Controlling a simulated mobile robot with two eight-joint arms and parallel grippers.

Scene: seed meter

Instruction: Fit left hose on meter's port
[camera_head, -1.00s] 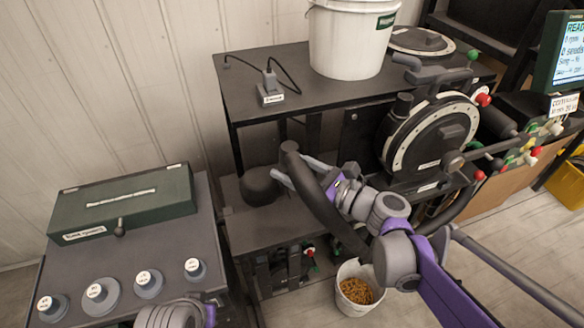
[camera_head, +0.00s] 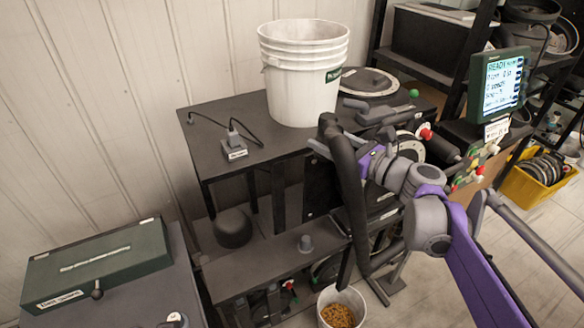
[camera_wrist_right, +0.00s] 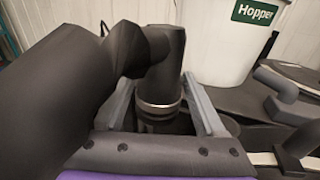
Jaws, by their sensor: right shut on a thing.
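My right gripper (camera_head: 322,146) is shut on a thick black hose (camera_head: 347,185) near its upper end. The hose hangs down in front of the bench. In the right wrist view the hose end with its metal ring (camera_wrist_right: 160,108) sits between the two grey fingers (camera_wrist_right: 162,105), pointing down. The meter (camera_head: 411,148), a dark round housing with a pale ring, stands behind my right arm, which covers much of it. I cannot make out its port, and no joining of hose and port shows. My left gripper is out of view.
A white hopper bucket (camera_head: 303,85) stands on the bench top (camera_head: 205,140) close behind the gripper. A small grey stub (camera_head: 306,243) stands on the lower shelf. A bucket of seed (camera_head: 341,308) is on the floor. A screen (camera_head: 497,82) is at right.

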